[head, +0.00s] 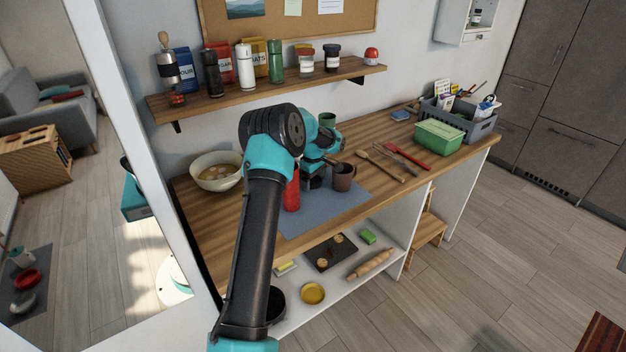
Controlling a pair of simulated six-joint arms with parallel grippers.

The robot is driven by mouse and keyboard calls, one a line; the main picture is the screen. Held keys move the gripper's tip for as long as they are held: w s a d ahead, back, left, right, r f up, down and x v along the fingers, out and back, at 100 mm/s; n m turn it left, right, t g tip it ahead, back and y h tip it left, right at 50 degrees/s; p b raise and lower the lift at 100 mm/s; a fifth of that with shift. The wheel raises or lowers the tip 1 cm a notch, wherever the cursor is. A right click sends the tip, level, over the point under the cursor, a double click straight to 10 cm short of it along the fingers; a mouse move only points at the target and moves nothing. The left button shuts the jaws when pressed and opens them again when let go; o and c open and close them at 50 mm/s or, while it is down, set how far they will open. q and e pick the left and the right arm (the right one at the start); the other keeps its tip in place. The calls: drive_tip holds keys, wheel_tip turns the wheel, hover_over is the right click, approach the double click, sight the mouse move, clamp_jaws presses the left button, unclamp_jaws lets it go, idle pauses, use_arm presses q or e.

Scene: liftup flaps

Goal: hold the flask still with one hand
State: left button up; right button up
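A red flask (291,194) stands upright on the grey-blue mat (340,206) on the wooden counter. My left arm covers its left side and top. My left gripper (315,181) is over the mat, just right of the red flask and left of a brown mug (344,178). It is small and partly hidden by its own wrist, so I cannot tell whether its fingers are open or whether they touch the flask. My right gripper is not in view.
A bowl (217,172) stands at the counter's left. Wooden spoons (380,165), a red utensil (409,157), a green box (438,136) and a grey crate (480,127) lie to the right. A wall shelf (270,88) with jars and bottles hangs above. A green cup (327,119) stands behind my wrist.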

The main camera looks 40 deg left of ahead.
sight(313, 180)
use_arm(q)
drive_tip(key=shift+r, duration=0.15)
wheel_tip(313, 180, up, 12)
idle(0.7)
idle(0.5)
